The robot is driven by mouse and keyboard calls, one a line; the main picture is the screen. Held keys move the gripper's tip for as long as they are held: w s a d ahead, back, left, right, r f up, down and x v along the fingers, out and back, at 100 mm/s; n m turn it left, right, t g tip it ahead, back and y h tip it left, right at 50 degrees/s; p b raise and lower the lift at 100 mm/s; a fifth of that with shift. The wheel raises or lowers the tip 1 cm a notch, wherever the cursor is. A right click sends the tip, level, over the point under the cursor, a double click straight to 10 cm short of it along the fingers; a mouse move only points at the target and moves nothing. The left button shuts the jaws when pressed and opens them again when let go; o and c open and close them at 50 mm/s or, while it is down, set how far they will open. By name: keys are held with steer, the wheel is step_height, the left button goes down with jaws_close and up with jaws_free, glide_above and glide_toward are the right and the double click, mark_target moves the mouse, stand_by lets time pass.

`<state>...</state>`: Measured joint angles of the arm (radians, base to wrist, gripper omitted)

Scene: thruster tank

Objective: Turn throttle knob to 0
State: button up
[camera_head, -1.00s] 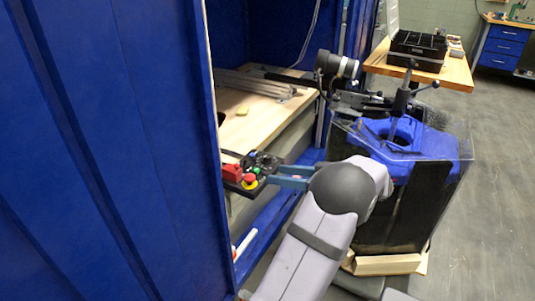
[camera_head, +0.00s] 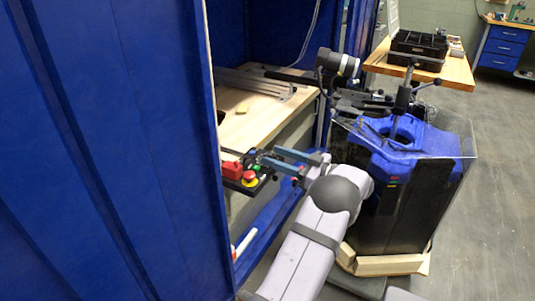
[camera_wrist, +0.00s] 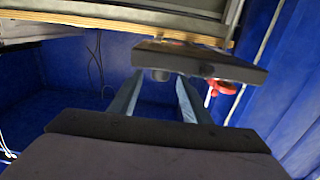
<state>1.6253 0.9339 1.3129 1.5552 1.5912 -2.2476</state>
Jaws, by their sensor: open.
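The control box (camera_head: 243,174) is a small dark panel at the cabinet opening. It carries a red switch block, a red stop button on yellow (camera_head: 250,179) and green and dark controls. In the wrist view the box (camera_wrist: 205,62) hangs across the top of the jaws. A short grey knob (camera_wrist: 160,75) on it shows between the fingertips; I cannot read its setting. My gripper (camera_head: 268,156) is open, its two blue-grey fingers at the box's far right corner. In the wrist view my gripper (camera_wrist: 160,82) straddles the knob's position; I cannot tell whether it touches.
The blue cabinet wall (camera_head: 110,150) fills the left. A wooden worktop (camera_head: 250,118) lies inside behind the box. A blue and black machine (camera_head: 405,185) with a clear cover stands right of my arm. A wooden table (camera_head: 440,72) with a black bin is farther back.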

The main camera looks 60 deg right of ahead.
mark_target(271, 153)
steer(key=shift+w, duration=1.85)
steer(key=c, duration=1)
steer(key=shift+c, duration=0.2)
steer(key=shift+d+f+n+y+b, duration=0.15)
steer(key=shift+n+y+b, duration=0.15)
steer(key=shift+b, duration=0.3)
steer(key=shift+y+b, duration=0.5)
steer(key=shift+r+n+y+b, duration=0.2)
steer(key=shift+n+y+b, duration=0.8)
steer(key=shift+y+b, duration=0.2)
steer(key=shift+n+g+y+b, duration=0.3)
steer(key=shift+y, duration=0.2)
